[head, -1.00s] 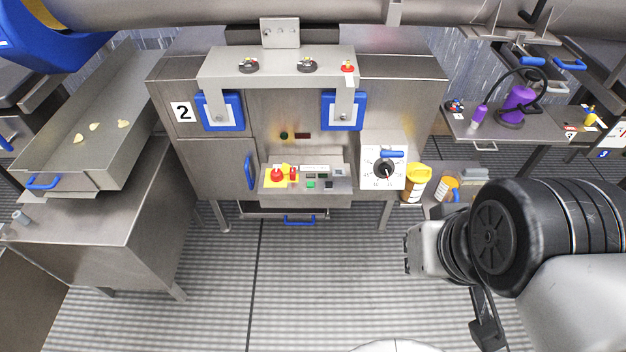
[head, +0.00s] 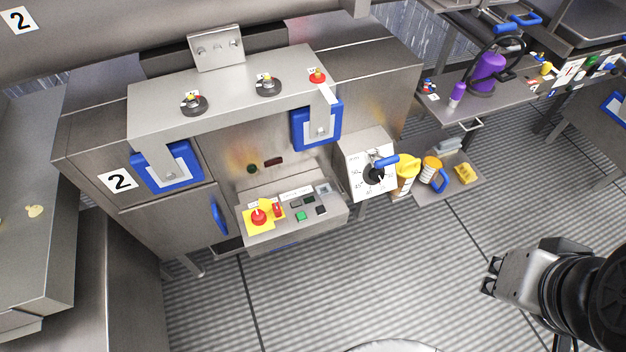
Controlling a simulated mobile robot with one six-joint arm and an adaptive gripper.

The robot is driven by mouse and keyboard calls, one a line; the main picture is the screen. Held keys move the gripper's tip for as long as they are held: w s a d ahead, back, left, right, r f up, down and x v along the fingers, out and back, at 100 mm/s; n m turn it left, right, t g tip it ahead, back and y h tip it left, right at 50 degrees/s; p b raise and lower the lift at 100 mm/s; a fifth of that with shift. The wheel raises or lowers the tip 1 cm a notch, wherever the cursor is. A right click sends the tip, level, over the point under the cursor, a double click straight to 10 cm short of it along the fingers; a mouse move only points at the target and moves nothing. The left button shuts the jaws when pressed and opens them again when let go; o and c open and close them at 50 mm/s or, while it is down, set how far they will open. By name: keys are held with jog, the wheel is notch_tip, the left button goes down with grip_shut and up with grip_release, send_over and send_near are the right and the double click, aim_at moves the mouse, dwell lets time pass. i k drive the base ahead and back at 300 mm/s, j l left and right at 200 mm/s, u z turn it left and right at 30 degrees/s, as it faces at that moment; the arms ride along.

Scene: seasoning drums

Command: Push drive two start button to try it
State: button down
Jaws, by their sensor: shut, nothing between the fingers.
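The drive two station is a steel cabinet (head: 235,150) with a "2" plate (head: 118,181). Its sloped control panel (head: 270,232) carries a green button (head: 300,216), a red mushroom button on a yellow plate (head: 258,217), a smaller red switch (head: 277,210) and a dark button (head: 320,210). The labels are too small to read, so I cannot confirm which is start; the green one is the only bright green button there. My gripper (head: 489,278) is at the lower right, over the floor, shut and empty, well apart from the panel.
A white dial box with a blue handle (head: 372,172) sticks out right of the panel. Yellow and orange-labelled containers (head: 407,174) stand beside it on a low shelf. A steel tray stand (head: 40,240) is at the left. The ribbed floor (head: 350,280) before the panel is clear.

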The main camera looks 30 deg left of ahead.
aim_at(300, 216)
jog(key=j+z, duration=0.1)
jog(key=j, duration=0.65)
jog(key=k+j, duration=0.15)
jog(key=j, duration=0.6)
jog(key=z, duration=0.05)
